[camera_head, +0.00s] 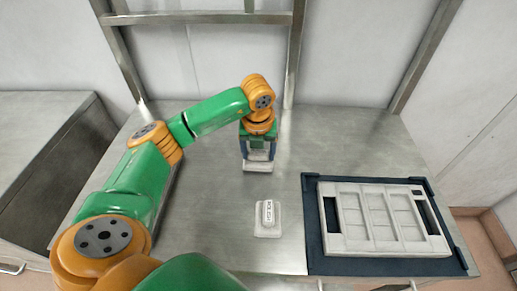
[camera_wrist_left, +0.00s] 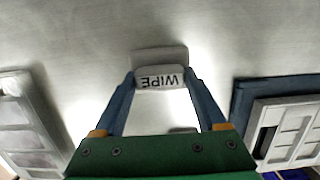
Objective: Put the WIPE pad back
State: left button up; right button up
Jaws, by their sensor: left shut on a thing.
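The WIPE pad is a pale block with a raised handle (camera_wrist_left: 160,78) lettered WIPE, over a wider pale base (camera_wrist_left: 158,57). In the head view the pad (camera_head: 258,167) shows below my left gripper (camera_head: 258,152), at the back middle of the metal table. In the left wrist view my left gripper (camera_wrist_left: 160,88) has its two blue fingers on either end of the handle, shut on it. The pad is at or very near the table top; I cannot tell whether it touches. My right gripper is not in view.
A second pale pad (camera_head: 267,220) with a labelled handle stands nearer the front. A white mould frame (camera_head: 385,217) lies on a dark blue mat (camera_head: 318,262) at right. A pale gridded panel (camera_wrist_left: 25,120) shows at left in the wrist view. Metal posts (camera_head: 293,50) rise behind.

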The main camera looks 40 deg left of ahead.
aim_at(258, 164)
pick_arm(q)
jog(key=shift+f, duration=0.15)
jog(key=o, duration=1.1)
jog(key=shift+r, duration=0.5)
jog(key=r, duration=0.3)
jog(key=s+r, duration=0.1)
jog(key=r, duration=0.3)
jog(key=d+r+p, duration=0.1)
jog(key=r, duration=0.3)
jog(key=shift+s+r, duration=0.1)
jog(key=shift+s, duration=0.2)
jog(key=shift+r, duration=0.1)
